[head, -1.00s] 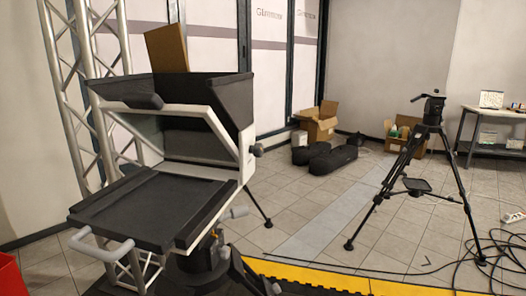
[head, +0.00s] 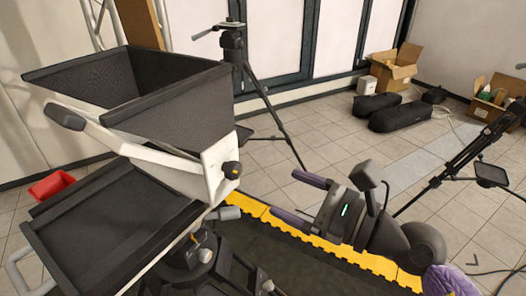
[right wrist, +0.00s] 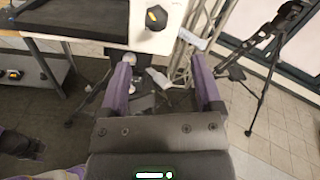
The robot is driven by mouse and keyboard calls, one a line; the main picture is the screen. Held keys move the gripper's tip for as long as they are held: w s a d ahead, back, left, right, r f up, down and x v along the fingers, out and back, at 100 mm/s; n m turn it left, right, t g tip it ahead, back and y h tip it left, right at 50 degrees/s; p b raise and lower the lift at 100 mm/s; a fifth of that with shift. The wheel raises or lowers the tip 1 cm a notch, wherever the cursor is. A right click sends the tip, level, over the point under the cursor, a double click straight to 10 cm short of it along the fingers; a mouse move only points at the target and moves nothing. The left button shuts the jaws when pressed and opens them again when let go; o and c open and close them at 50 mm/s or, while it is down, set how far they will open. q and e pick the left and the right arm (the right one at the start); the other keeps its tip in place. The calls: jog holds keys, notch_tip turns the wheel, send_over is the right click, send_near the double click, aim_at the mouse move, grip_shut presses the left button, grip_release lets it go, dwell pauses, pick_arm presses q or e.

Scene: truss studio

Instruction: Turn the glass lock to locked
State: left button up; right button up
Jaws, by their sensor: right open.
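The teleprompter's white side frame (head: 190,172) carries a dark round knob (head: 232,170), apparently the glass lock. In the right wrist view the knob (right wrist: 156,17) is at the top centre on the white plate, with a yellowish face. I cannot tell whether it is set to locked. My right gripper (head: 286,193) is open and empty, right of the knob and apart from it, its purple fingers pointing towards the teleprompter. In the right wrist view the gripper's fingers (right wrist: 160,62) stand apart below the knob. My left gripper is not seen in the head view.
The black hood (head: 165,110) rises above the frame, and a dark tray (head: 110,235) juts out below. A tripod (head: 262,85) stands close behind. Another tripod (head: 465,160), dark bags (head: 400,115) and cardboard boxes (head: 395,68) lie further right. Yellow edging (head: 330,250) borders a dark mat.

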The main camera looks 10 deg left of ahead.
aim_at(238, 173)
jog(key=x, duration=0.6)
jog(key=p+x, duration=0.1)
jog(key=x, duration=0.2)
jog(key=shift+s+a, duration=0.25)
jog(key=shift+a, duration=0.05)
grip_shut()
